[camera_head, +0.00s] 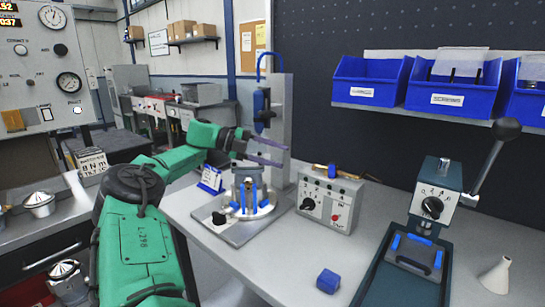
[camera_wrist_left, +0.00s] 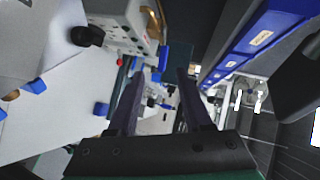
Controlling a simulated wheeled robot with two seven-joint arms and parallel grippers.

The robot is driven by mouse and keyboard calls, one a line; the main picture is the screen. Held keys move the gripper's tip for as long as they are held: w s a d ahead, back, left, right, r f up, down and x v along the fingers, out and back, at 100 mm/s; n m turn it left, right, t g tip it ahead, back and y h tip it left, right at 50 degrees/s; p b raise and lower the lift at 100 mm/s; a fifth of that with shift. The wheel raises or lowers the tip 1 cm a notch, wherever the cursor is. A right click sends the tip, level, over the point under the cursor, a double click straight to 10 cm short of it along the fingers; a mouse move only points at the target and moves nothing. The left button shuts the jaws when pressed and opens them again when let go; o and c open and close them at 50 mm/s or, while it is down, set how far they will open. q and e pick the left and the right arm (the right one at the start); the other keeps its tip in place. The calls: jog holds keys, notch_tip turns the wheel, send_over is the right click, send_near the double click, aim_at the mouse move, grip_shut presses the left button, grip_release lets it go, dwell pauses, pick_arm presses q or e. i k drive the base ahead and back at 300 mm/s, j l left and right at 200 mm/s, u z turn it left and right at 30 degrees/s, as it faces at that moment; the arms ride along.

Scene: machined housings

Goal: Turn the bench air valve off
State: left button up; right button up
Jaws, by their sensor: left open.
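My right gripper is not in view.
A fixture with blue clamps (camera_head: 250,195) stands below my left gripper, with a grey column (camera_head: 279,110) behind. A lever press (camera_head: 432,205) stands at right, and a blue block (camera_head: 328,281) lies in front. Blue bins (camera_head: 370,82) hang above. The bench between box and press is clear.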

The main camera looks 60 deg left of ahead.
aim_at(332, 169)
jog(key=k, duration=1.5)
